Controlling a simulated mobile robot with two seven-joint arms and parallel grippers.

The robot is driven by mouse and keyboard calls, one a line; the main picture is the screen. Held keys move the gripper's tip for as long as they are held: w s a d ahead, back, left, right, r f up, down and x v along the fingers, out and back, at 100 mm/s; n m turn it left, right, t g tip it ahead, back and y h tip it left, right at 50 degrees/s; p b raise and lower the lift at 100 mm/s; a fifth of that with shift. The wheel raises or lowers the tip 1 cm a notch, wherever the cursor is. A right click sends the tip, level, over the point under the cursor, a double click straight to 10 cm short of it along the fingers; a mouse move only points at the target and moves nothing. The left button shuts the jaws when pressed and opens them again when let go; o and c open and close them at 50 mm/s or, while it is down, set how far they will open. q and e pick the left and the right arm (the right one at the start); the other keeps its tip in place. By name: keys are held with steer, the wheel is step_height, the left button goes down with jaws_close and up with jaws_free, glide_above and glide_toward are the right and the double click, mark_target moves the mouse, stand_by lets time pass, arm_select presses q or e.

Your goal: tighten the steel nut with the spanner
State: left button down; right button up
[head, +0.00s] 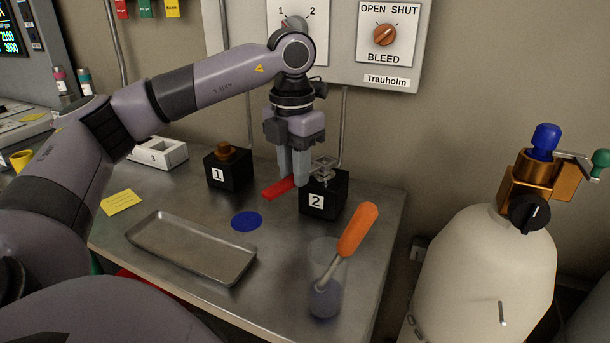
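My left gripper (294,180) points straight down beside the black block marked 2 (318,201). Its fingers are close together on the red handle of the spanner (275,189), which sticks out to the left at the fingertips. A steel nut (323,170) with other steel parts sits on top of block 2, just right of the fingers. The spanner's jaw is hard to pick out there, so I cannot tell whether it is around the nut. My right gripper is not in view.
The black block marked 1 (229,170) carries a brass-coloured nut (226,152). An empty metal tray (190,248), a blue disc (246,221) and a yellow note (120,202) lie on the bench. A clear beaker (325,290) with an orange-handled tool (357,230) stands at the front right.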

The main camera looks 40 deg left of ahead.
arm_select(q)
steer(key=shift+s+f, duration=0.15)
steer(key=shift+f, duration=0.45)
steer(key=shift+r+p, duration=0.4)
steer(key=shift+r, duration=0.25)
steer(key=shift+w+r+p, duration=0.2)
steer(key=shift+r+p, duration=0.25)
steer(key=shift+r, duration=0.25)
steer(key=shift+r+p, duration=1.7)
steer(key=shift+r, duration=0.25)
steer(key=shift+s, duration=0.1)
